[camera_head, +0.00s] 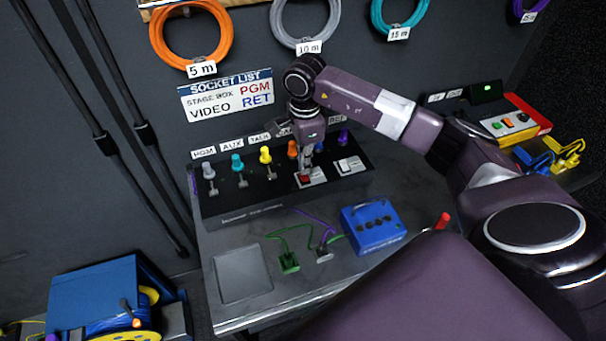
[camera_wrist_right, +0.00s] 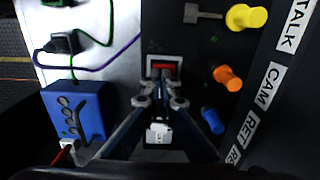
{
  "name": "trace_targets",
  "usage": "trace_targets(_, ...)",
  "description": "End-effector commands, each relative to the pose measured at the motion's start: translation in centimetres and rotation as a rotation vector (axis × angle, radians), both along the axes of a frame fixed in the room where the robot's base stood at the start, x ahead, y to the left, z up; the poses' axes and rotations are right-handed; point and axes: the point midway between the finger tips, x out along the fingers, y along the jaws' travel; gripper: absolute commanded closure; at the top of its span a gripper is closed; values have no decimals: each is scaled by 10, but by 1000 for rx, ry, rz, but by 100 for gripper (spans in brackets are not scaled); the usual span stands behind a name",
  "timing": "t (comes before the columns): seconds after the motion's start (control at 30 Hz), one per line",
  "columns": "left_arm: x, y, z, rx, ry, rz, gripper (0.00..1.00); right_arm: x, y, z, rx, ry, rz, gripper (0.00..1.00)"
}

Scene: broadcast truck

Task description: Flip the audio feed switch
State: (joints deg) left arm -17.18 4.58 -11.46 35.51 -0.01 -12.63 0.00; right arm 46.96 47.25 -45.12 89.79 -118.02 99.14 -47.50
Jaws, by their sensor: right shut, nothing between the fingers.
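A black panel box (camera_head: 250,200) stands on the grey desk, with coloured knobs along its top. Two switches on light plates sit at its right part: a red rocker switch (camera_head: 304,179) and a white rocker switch (camera_head: 347,164). I cannot read which one is the audio feed switch. My right gripper (camera_head: 306,166) points down, just above the red one, shut and empty. In the right wrist view the red rocker (camera_wrist_right: 165,67) lies just beyond the fingertips (camera_wrist_right: 161,88); the white one (camera_wrist_right: 158,133) shows between the finger links. Contact cannot be told. My left gripper is out of view.
Orange (camera_head: 265,155), yellow (camera_wrist_right: 246,17) and blue (camera_wrist_right: 212,120) knobs stand close beside the gripper. A blue box (camera_head: 372,227) and a green connector (camera_head: 288,263) with cables lie in front of the panel. Coiled cables hang on the wall behind.

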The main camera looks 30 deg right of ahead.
Motion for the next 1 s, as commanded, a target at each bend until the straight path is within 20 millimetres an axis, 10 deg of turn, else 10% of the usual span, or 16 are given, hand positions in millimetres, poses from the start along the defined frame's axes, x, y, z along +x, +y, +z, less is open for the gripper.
trace_targets(1.0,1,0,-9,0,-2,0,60,0,0,-11,0,0,0,100)
